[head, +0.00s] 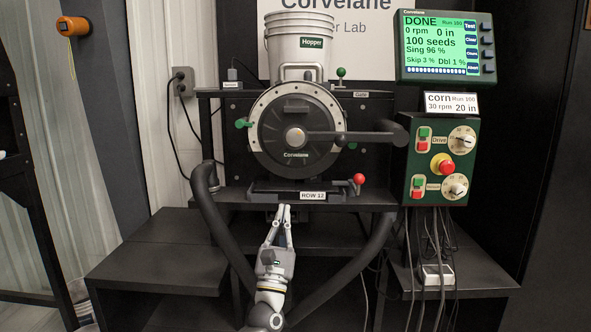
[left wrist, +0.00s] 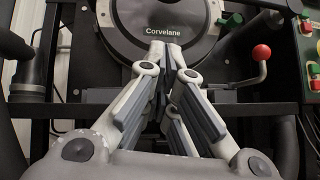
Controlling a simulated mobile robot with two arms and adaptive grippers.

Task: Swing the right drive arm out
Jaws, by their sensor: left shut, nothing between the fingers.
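The drive arm (head: 345,135) is a dark bar. It runs level from the hub of the round black Corvelane meter disc (head: 270,150) to the right. Its right end meets a thick dark cylinder (head: 388,134) beside the green control box. My left gripper (head: 283,208) is below the meter, in front of the ROW 12 shelf edge, and points up. Its fingers are shut and empty, apart from the drive arm. In the left wrist view the fingertips (left wrist: 166,46) appear just below the Corvelane label on the disc (left wrist: 165,20). My right gripper is not in view.
A red-knobbed lever (head: 358,180) stands right of the ROW 12 label, and green knobs sit around the disc. The control box (head: 440,160) has switches and dials. A screen (head: 445,45) reads DONE, 0 rpm. A white Hopper bucket (head: 298,45) stands above. Cables hang at the right.

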